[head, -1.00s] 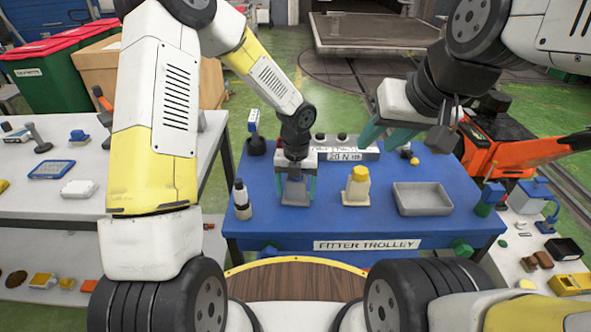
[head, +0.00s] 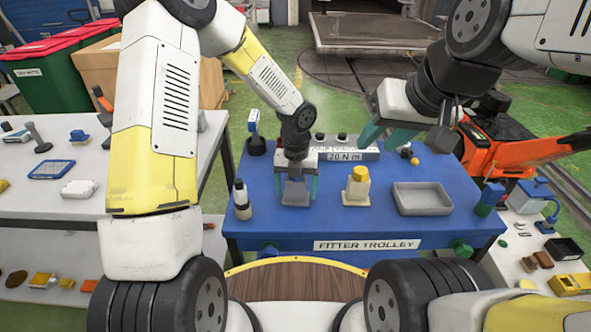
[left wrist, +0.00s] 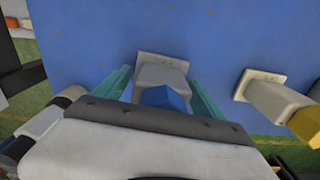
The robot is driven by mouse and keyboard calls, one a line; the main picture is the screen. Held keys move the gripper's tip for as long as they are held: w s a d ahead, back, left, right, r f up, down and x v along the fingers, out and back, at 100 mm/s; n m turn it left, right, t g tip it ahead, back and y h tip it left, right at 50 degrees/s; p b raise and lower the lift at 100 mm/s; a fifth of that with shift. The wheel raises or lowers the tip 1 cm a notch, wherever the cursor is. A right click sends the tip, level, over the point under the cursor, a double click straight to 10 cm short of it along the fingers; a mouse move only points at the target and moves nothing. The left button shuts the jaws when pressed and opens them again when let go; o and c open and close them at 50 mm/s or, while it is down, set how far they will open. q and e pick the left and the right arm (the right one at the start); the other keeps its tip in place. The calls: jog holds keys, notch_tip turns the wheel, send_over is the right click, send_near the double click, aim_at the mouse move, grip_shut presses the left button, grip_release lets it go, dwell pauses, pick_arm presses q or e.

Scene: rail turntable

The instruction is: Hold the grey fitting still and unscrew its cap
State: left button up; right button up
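The grey fitting (head: 294,196) stands on the blue trolley top; in the left wrist view it (left wrist: 162,74) shows a square base and a blue cap (left wrist: 163,97). My left gripper (head: 296,186) points down over it, with one teal finger on each side; in the left wrist view the fingers (left wrist: 160,88) look slightly apart from it. My left gripper partly hides the cap in the head view. My right gripper (head: 388,136) is empty and open, raised above the back right of the trolley.
A pale fitting with a yellow cap (head: 357,185) stands just right of the grey one. A grey tray (head: 422,199) lies further right and a dark-and-white bottle (head: 241,200) stands left. A grey box with a label (head: 345,155) is behind. The trolley front (head: 330,228) is clear.

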pick_arm(q)
notch_tip(320, 180, up, 12)
jog(key=shift+r, duration=0.1)
dwell(0.5)
